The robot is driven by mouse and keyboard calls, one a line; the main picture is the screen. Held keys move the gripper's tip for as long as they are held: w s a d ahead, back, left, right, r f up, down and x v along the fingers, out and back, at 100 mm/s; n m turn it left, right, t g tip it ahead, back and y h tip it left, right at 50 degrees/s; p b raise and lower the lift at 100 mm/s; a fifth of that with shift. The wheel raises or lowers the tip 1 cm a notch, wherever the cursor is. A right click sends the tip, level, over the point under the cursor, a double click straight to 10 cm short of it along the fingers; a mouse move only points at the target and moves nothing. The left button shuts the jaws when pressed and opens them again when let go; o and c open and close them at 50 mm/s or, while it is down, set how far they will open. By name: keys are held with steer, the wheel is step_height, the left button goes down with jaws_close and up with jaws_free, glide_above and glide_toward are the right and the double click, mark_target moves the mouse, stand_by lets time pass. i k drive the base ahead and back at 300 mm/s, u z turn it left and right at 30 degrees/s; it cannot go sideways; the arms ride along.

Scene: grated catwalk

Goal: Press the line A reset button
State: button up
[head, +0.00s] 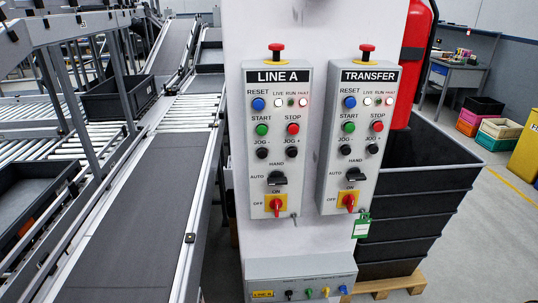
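The LINE A panel (277,140) is a grey box on the left of a white pillar. Its blue reset button (258,104) sits at the upper left, under the word RESET. A LIVE lamp and a red-labelled FAULT lamp (302,102) look pale and bright to its right, with a darker RUN lamp between them. Below are a green start button (262,129) and a red stop button (293,128). The TRANSFER panel (359,140) beside it has a similar blue reset button (350,102). My gripper is not in view.
Red mushroom buttons (276,48) top both panels. A belt conveyor (130,210) runs along the left, with roller lanes and dark totes (115,97). Stacked black bins (420,190) on a pallet stand behind the pillar at right. A low grey box (300,278) juts out below the panels.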

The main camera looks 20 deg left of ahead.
mark_target(258, 104)
steer(key=k, duration=0.6)
steer(key=u, duration=1)
steer(key=i, duration=1)
steer(key=z, duration=0.05)
